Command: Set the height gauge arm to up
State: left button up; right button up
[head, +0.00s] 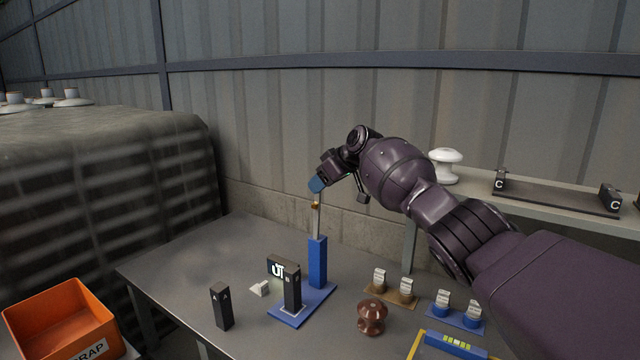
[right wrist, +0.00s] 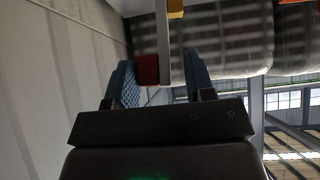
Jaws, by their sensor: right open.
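The height gauge has a blue base (head: 303,307), a blue column (head: 318,262) and a thin metal post (head: 317,222) above it. A small yellow-orange piece (head: 316,205) sits on the post. My right gripper (head: 317,185) is at the post's upper end, its blue fingertips covering the top. In the right wrist view the two blue fingers (right wrist: 160,85) stand apart. A red block (right wrist: 148,70) and the metal post (right wrist: 162,40) show between them, with a gap to the right finger. The yellow piece (right wrist: 176,8) is beyond them. I cannot tell the gauge arm's setting. My left gripper is out of view.
On the table (head: 185,265) stand a black block marked A (head: 221,306), a black block (head: 292,287) on the gauge base, a display (head: 278,268) and a brown insulator (head: 372,317). An orange scrap bin (head: 60,320) is at left. A shelf (head: 480,190) holds a white insulator (head: 445,166).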

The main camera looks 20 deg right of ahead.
pick_arm(q)
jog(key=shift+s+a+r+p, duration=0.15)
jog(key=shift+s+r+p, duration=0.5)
jog(key=shift+p, duration=0.5)
pick_arm(e)
jog(key=v, duration=0.9)
jog(key=shift+r, duration=0.25)
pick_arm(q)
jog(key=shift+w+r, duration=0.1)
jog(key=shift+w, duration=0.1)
pick_arm(e)
jog(key=shift+s+d, duration=0.15)
